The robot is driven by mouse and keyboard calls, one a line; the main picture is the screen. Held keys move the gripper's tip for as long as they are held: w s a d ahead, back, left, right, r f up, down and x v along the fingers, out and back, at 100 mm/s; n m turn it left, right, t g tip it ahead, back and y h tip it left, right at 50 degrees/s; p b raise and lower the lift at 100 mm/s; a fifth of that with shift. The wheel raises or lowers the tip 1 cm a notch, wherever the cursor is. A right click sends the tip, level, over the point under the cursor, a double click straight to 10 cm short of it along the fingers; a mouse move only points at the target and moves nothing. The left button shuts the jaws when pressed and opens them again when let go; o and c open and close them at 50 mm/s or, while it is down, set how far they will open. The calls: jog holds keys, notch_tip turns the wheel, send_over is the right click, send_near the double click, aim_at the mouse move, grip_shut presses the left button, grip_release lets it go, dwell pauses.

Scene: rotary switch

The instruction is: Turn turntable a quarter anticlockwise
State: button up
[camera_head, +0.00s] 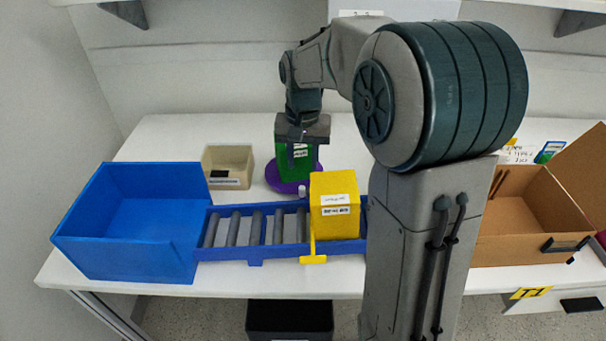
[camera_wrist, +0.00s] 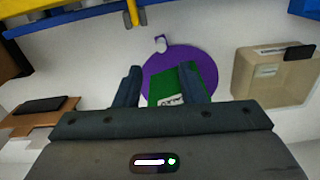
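The turntable is a purple disc (camera_head: 284,184) on the table behind the conveyor, and it also shows in the wrist view (camera_wrist: 157,62). A small white peg (camera_wrist: 160,44) stands on a tab at its rim. A green block (camera_head: 297,170) with a white label sits on the disc; it also shows in the wrist view (camera_wrist: 164,86). My gripper (camera_wrist: 160,69) is over the disc with its fingers apart, one on each side of the block. A gap shows beside the left finger; the right finger overlaps the block's edge, so contact there is unclear.
A blue roller conveyor (camera_head: 263,250) with a yellow box (camera_head: 335,207) runs in front of the turntable. A blue bin (camera_head: 135,235) is at left, a beige bin (camera_head: 229,167) just left of the turntable, and a cardboard box (camera_head: 530,215) at right.

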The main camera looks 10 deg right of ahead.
jog(key=shift+r, duration=1.65)
